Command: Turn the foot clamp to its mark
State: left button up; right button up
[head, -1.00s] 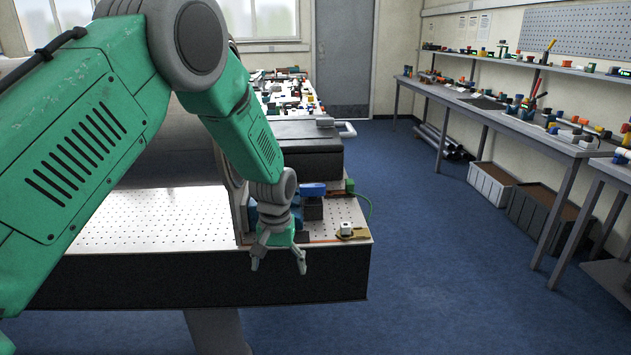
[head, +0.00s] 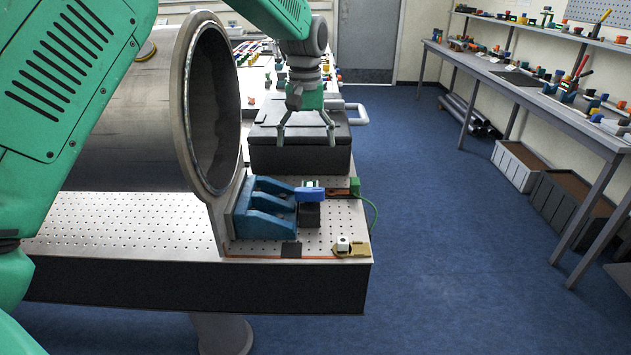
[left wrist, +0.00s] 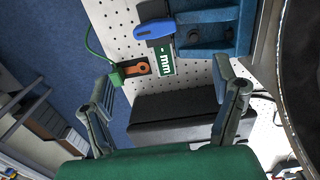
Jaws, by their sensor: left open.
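A blue bracket (head: 265,218) stands on the perforated table beside the pipe's flange. At its right a blue lever (head: 308,194) sits over a dark block (head: 309,215); I cannot tell for certain which part is the foot clamp. In the left wrist view the blue lever (left wrist: 154,29) lies at the top, near a green and white "mm" plate (left wrist: 162,60) and an orange tab (left wrist: 136,69). My left gripper (head: 307,134) is open and empty, fingers down, above the black case behind the lever. Both fingers show in the left wrist view (left wrist: 163,78). My right gripper is not in view.
The large steel pipe (head: 125,135) rises left of the bracket. The black case (head: 300,157) lies behind it. A brass fitting with a white cube (head: 346,246) sits at the front right corner. A green cable (head: 374,212) loops off the right edge. Open blue floor lies right.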

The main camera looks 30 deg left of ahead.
pick_arm(q)
send_over(311, 189)
jog(key=f, duration=0.4)
jog(key=shift+s+a+f, duration=0.2)
jog(key=shift+s+a, duration=0.05)
jog(key=shift+s, duration=0.1)
jog(key=f, duration=0.1)
jog(key=d+f, duration=0.1)
jog(key=f, duration=0.3)
jog(key=shift+w+d, duration=0.2)
jog(key=shift+w, duration=0.2)
jog(key=f, duration=0.1)
jog(key=a+f, duration=0.1)
jog(key=shift+s+a+f, duration=0.15)
jog(key=shift+f, duration=0.15)
jog(key=shift+a+f, duration=0.35)
jog(key=shift+d, duration=0.15)
jog(key=shift+d+r, duration=0.2)
jog(key=shift+d, duration=0.35)
jog(key=c, duration=1.2)
jog(key=shift+o, duration=0.2)
jog(key=shift+a, duration=0.1)
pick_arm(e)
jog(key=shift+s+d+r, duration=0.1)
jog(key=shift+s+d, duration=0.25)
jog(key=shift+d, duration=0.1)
